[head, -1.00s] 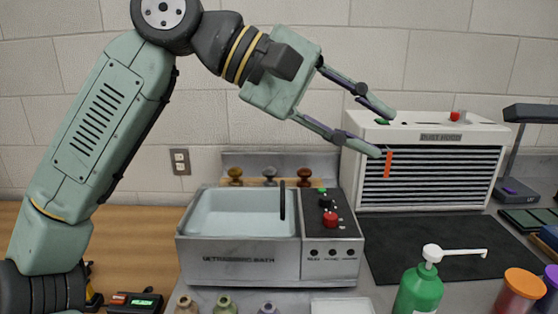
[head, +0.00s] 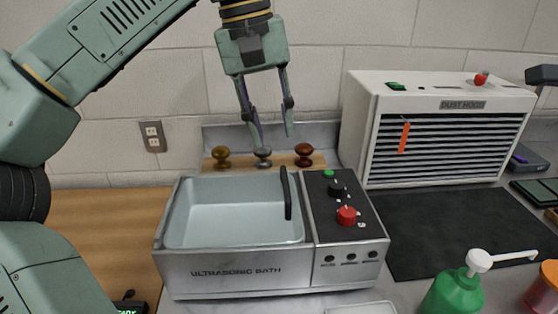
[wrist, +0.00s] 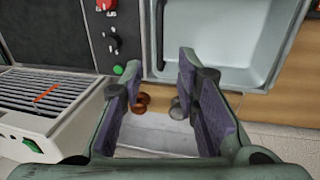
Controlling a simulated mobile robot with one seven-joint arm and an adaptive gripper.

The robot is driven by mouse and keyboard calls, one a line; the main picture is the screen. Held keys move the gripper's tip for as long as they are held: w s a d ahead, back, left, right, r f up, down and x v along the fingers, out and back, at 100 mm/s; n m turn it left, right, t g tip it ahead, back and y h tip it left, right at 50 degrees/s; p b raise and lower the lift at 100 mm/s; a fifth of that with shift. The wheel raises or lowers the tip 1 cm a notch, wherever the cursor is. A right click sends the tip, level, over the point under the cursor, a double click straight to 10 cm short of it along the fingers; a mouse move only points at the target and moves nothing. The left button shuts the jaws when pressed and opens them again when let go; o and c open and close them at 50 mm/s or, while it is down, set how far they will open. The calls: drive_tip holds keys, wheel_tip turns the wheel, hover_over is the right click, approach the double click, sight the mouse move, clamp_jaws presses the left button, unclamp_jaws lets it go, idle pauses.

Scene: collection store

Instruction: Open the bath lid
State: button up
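The ultrasonic bath (head: 225,273) stands on the counter in the head view, with a pale blue, basin-like top (head: 232,212). A black bar handle (head: 287,194) stands at the right side of that top, beside the control panel (head: 340,215). I cannot tell whether a clear lid covers the basin. My gripper (head: 274,138) is open and empty, pointing down above and behind the bath, apart from the handle. In the wrist view the bath top (wrist: 225,40) is beyond my open fingers (wrist: 162,105).
Several knobbed pieces, one brown (head: 304,153), sit on a wooden strip behind the bath, below my fingers. A white dust hood (head: 440,88) stands at the right, with a black mat (head: 440,230) before it. A green pump bottle (head: 455,293) is front right.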

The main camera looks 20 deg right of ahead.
sight(284, 177)
drive_tip(key=f, duration=0.2)
drive_tip(key=d+f, duration=0.1)
drive_tip(key=f, duration=0.2)
drive_tip(key=f+p, duration=0.1)
drive_tip(key=f, duration=0.2)
drive_tip(key=shift+s+d+f, duration=0.2)
drive_tip(key=shift+d, duration=0.1)
drive_tip(key=shift+c, duration=0.6)
clamp_jaws()
